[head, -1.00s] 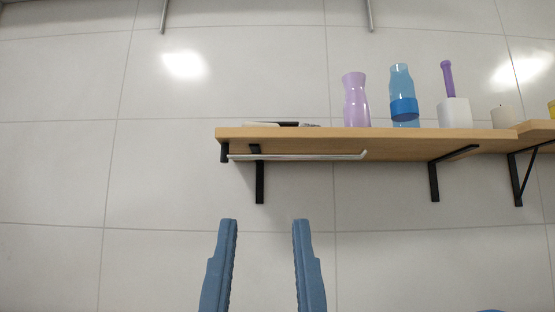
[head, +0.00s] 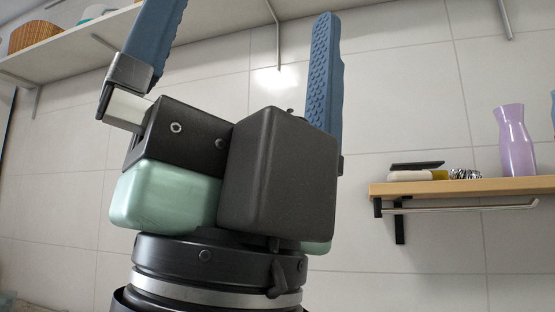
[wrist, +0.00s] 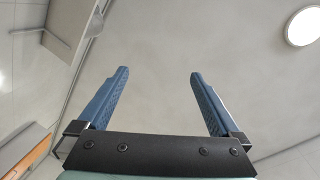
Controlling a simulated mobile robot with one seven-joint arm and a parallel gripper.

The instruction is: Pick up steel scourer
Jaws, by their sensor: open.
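The steel scourer (head: 464,174) is a small, shiny, curly silver clump on the wooden shelf at the right of the head view. It lies near the shelf's left end, between a pale and yellow item and a lilac carafe. My gripper (head: 245,18) stands large in the head view, left of the shelf, with its blue fingers pointing up. The fingers are wide apart with nothing between them. In the wrist view my gripper (wrist: 158,73) is open and empty against the ceiling, and the scourer cannot be made out there.
The wooden shelf (head: 430,188) has a metal rail (head: 470,208) under its front. A dark flat item (head: 417,165) lies over a pale item (head: 408,176) left of the scourer. The lilac carafe (head: 515,140) stands to the right. A higher shelf (head: 60,52) holds a basket (head: 33,36).

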